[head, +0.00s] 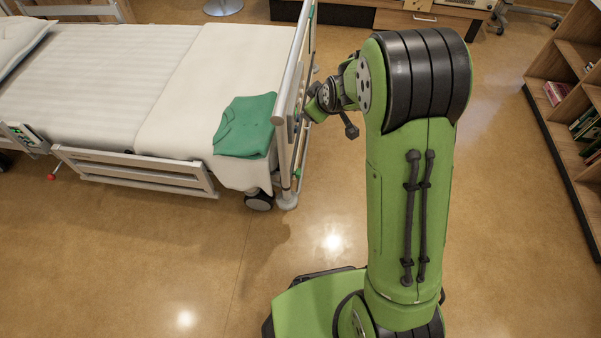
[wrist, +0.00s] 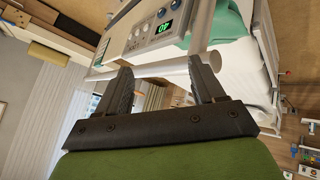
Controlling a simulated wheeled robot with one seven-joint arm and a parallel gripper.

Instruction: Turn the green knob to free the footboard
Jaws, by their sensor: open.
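The footboard (head: 287,88) stands upright at the right end of the bed. A small green spot (head: 297,172) shows low on its near post; I cannot tell whether it is the knob. No green knob is clear in the wrist view. My gripper is at the footboard's outer side in the head view, partly hidden by my arm. In the wrist view my gripper (wrist: 162,70) is open, its two dark fingers apart. A pale rail (wrist: 155,68) of the footboard crosses beyond or between the fingertips; contact is unclear.
A folded green cloth (head: 244,126) lies on the bed (head: 165,85). A bookshelf (head: 565,100) stands at the right. The floor (head: 130,260) in front of the bed is clear.

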